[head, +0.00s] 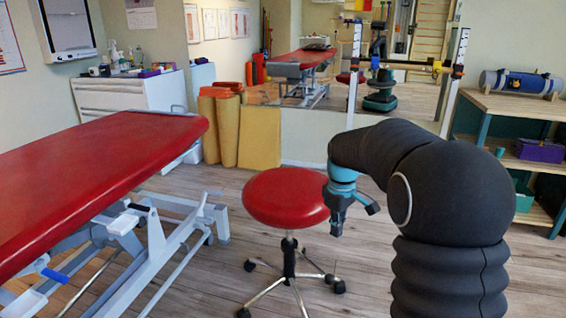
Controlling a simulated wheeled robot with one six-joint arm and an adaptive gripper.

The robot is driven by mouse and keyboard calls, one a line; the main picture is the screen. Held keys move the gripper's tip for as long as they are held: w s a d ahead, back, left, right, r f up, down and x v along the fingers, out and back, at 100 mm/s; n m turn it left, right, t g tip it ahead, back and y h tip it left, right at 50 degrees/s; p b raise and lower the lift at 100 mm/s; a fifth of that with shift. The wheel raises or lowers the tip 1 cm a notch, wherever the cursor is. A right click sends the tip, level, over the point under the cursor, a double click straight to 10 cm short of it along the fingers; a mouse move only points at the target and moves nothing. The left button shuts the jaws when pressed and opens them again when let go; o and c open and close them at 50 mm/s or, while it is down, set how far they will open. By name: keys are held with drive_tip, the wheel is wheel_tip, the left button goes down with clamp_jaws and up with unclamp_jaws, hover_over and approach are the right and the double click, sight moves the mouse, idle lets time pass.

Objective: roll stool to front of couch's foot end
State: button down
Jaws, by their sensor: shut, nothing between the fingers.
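A stool with a round red seat (284,197) stands upright on the wooden floor, on a five-armed chrome base with black castors. The red couch (95,175) on its grey metal frame is to the left, with one end pointing towards the middle of the room. The stool is to the right of that end, apart from it. My gripper (338,232) points down by the right edge of the stool seat. It is shut and empty. I cannot tell whether it touches the seat.
Behind the couch are a white cabinet (125,93) and rolled mats (226,128) by the wall. A large mirror (300,80) reflects the room. A shelf unit (515,108) stands at the right. Bare floor (200,260) lies between couch and stool.

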sight(300, 198)
drive_tip(key=shift+f, duration=0.15)
wheel_tip(300, 198, down, 7)
drive_tip(key=b, duration=0.4)
idle(0.8)
drive_tip(key=shift+w+a+p, duration=0.65)
drive_tip(key=shift+w+p, duration=0.6)
drive_tip(key=shift+w, duration=0.6)
drive_tip(key=shift+w+a+p, duration=0.7)
drive_tip(key=shift+w+p, duration=0.5)
drive_tip(key=shift+w, duration=0.6)
drive_tip(key=shift+w+a+p, duration=0.65)
drive_tip(key=shift+w+p, duration=0.6)
drive_tip(key=shift+w, duration=0.6)
drive_tip(key=shift+w+a, duration=0.6)
drive_tip(key=shift+w, duration=1.1)
drive_tip(key=shift+w+a, duration=0.65)
drive_tip(key=shift+w, duration=1.05)
drive_tip(key=shift+w+a, duration=0.6)
drive_tip(key=shift+w, duration=1.1)
